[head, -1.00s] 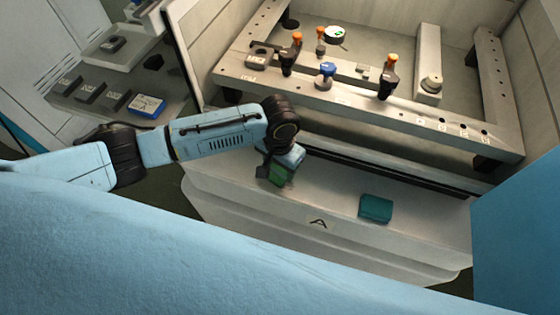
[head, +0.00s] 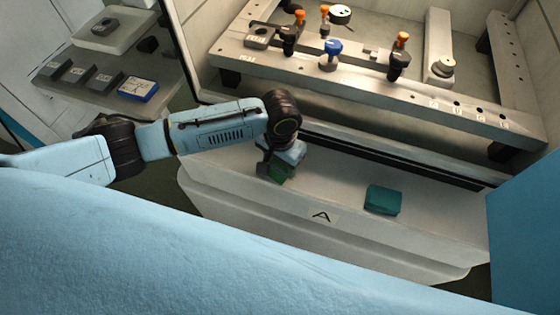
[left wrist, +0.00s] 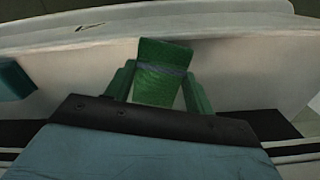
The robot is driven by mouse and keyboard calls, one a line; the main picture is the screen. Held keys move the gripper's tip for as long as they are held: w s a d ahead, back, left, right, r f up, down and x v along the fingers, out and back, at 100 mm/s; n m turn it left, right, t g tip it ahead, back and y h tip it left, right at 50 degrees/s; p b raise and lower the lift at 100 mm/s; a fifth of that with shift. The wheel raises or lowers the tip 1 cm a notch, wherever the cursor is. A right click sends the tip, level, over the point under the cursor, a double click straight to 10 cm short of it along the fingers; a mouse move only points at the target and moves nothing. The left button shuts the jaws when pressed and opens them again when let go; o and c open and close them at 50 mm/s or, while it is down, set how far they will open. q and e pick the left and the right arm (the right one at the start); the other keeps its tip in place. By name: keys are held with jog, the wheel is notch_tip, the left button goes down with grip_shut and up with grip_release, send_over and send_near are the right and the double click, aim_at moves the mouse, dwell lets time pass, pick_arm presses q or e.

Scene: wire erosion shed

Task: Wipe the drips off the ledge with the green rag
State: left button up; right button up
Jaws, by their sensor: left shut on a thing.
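My left gripper (head: 277,168) is over the left part of the ledge, pointing down, shut on the green rag (head: 281,174). In the left wrist view the green rag (left wrist: 160,82) sits between the two green fingers, with a grey-blue band across it. The ledge (left wrist: 235,60) is behind it. I cannot tell if the rag touches the ledge. I cannot make out any drips. My right gripper is not in view.
A teal block (head: 382,200) lies on the ledge, right of the label. Behind the ledge, a metal frame (head: 350,85) bears orange-topped and blue-topped knobs. At the left, a shelf holds grey blocks and a blue-edged box (head: 138,90). The ledge between rag and teal block looks clear.

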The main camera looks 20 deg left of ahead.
pick_arm(q)
jog(key=shift+f, duration=0.65)
jog(key=shift+d, duration=0.1)
jog(key=shift+d+r+p, duration=0.15)
jog(key=shift+d+p, duration=0.2)
jog(key=shift+d, duration=0.65)
jog(key=shift+s+d+p, duration=0.1)
jog(key=shift+d+p, duration=0.2)
jog(key=shift+d, duration=0.65)
jog(key=shift+p, duration=0.35)
jog(key=shift+a+p, duration=1)
jog(key=shift+a, duration=0.35)
jog(key=shift+a+p, duration=0.4)
jog(key=shift+a, duration=0.35)
